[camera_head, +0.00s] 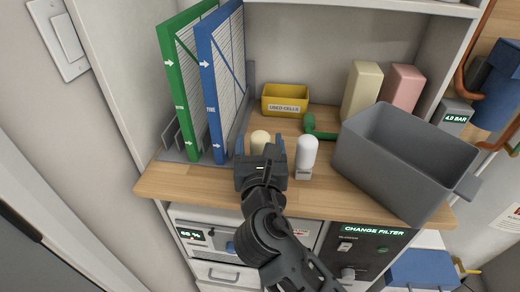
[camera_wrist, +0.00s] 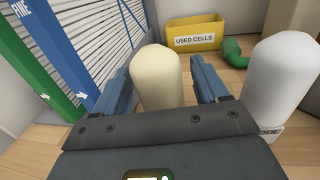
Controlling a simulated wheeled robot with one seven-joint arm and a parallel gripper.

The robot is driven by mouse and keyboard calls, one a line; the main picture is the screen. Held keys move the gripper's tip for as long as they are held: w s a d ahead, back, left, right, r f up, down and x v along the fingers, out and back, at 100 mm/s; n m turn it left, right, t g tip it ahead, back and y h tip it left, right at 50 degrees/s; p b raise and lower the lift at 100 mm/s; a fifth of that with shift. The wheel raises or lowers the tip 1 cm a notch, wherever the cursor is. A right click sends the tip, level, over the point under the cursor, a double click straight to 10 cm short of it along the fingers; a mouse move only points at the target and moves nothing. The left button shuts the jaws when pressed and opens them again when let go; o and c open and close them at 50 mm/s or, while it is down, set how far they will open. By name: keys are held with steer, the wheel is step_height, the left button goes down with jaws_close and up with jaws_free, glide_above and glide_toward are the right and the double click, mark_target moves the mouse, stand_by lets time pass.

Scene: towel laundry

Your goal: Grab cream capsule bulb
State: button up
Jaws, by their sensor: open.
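The cream capsule bulb (camera_head: 260,138) stands upright on the wooden counter (camera_head: 160,183); it also shows in the wrist view (camera_wrist: 156,77). My gripper (camera_head: 262,150) is open, with its two blue fingers on either side of the cream bulb. In the wrist view the bulb shows between the fingertips of my gripper (camera_wrist: 163,75), with a visible gap to the right finger and little or no gap to the left one. The bulb's lower part is hidden behind the gripper body. Whether the fingers touch it I cannot tell.
A white capsule bulb (camera_head: 307,150) stands close to the right of my gripper. Blue (camera_head: 215,110) and green (camera_head: 180,100) filter panels stand at left. A yellow "USED CELLS" bin (camera_head: 285,107) and a green bent piece (camera_head: 318,133) are behind. A grey bin (camera_head: 380,165) is at right.

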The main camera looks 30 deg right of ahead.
steer(key=shift+w+d, duration=0.15)
steer(key=shift+w, duration=0.1)
steer(key=shift+c, duration=0.4)
steer(key=c, duration=1)
